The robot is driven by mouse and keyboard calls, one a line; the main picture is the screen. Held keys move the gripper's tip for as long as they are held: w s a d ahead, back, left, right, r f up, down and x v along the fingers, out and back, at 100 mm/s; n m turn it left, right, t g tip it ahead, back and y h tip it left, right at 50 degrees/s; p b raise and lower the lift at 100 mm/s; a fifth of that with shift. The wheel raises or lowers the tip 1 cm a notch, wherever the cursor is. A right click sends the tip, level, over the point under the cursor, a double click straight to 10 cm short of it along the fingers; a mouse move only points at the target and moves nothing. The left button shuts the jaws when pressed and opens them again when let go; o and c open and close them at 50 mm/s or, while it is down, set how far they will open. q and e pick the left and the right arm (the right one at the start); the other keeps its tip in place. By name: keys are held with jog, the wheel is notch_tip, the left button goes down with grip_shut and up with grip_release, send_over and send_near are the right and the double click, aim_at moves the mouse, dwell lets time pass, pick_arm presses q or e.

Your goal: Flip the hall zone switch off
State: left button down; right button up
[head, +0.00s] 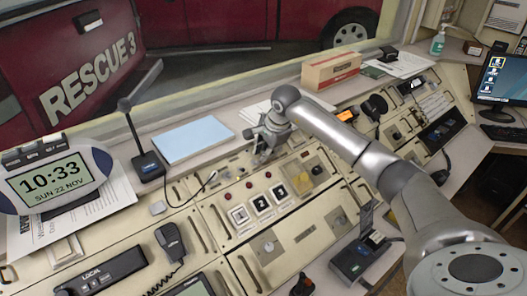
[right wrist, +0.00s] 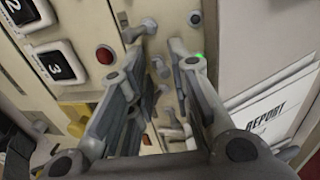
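My right gripper (head: 262,153) reaches down over the far part of the console panel, to the right of the numbered buttons. In the right wrist view the right gripper (right wrist: 157,58) is open, with a gap between its fingers. Small metal toggle switches (right wrist: 160,68) show in and below that gap. I cannot read any label that marks one as the hall zone switch, nor tell whether a finger touches one. A green light (right wrist: 197,55) glows beside the right-hand finger. In the head view the gripper hides the switches. My left gripper is not in view.
Numbered buttons (head: 261,204) with red lamps (head: 248,184) sit left of the gripper. A desk microphone (head: 148,166), a clock (head: 50,183) and a cardboard box (head: 331,69) stand on the ledge. A report sheet (right wrist: 275,110) lies right of the switches.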

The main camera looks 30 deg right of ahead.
aim_at(270, 170)
jog(key=shift+s+f, duration=0.15)
jog(key=shift+s+f+b, duration=0.65)
jog(key=shift+s+f, duration=0.4)
jog(key=shift+s, duration=0.15)
jog(key=shift+r, duration=0.15)
jog(key=shift+s+d+r+p, duration=0.15)
jog(key=shift+r+p, duration=0.45)
jog(key=shift+r, duration=0.1)
jog(key=shift+s+d+r+p, duration=0.1)
jog(key=shift+s+r+p, duration=0.25)
jog(key=shift+r, duration=0.3)
jog(key=s+r+p, duration=0.1)
jog(key=s+r, duration=0.1)
jog(key=shift+r, duration=0.35)
